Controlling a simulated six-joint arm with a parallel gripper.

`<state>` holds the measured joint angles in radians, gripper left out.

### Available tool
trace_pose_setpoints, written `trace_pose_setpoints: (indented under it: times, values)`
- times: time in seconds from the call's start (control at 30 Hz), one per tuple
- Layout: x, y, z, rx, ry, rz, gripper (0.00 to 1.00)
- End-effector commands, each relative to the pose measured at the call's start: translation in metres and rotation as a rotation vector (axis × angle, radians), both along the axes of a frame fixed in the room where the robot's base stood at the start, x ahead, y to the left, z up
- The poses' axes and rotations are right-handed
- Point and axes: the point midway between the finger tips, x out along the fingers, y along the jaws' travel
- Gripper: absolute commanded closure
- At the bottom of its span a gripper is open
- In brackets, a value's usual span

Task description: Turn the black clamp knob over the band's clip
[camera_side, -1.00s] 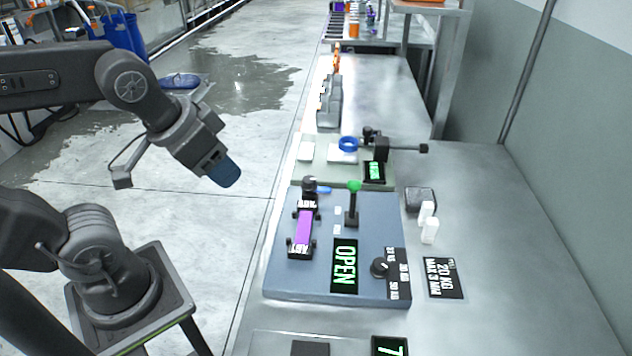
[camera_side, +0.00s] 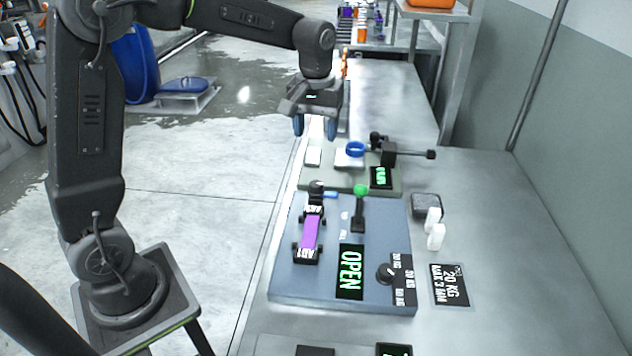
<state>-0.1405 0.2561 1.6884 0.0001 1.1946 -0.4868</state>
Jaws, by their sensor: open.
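A purple band (camera_side: 310,232) lies on the blue-grey plate (camera_side: 285,283), held between two black clips with white lettering. A black knob (camera_side: 316,187) stands at the band's far clip, with a small blue piece (camera_side: 330,195) beside it. A green-balled lever (camera_side: 360,194) stands upright right of the band. My gripper (camera_side: 314,127) is open and empty, fingers pointing down, in the air, and in the picture above the black knob. Its exact height and distance from the knob cannot be told.
A black dial (camera_side: 385,273) with weight labels sits at the plate's right. White blocks (camera_side: 435,236) stand to the right.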

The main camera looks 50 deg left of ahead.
Motion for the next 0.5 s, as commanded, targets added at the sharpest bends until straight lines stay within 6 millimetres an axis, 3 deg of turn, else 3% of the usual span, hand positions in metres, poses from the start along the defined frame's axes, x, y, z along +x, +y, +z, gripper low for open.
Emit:
trace_pose_setpoints:
  times: [0.17,0.5]
  values:
    - [0.001,0.001,-0.016,-0.001,0.007,0.004,0.41]
    - [0.000,0.000,-0.084,-0.001,0.009,0.002,0.41]
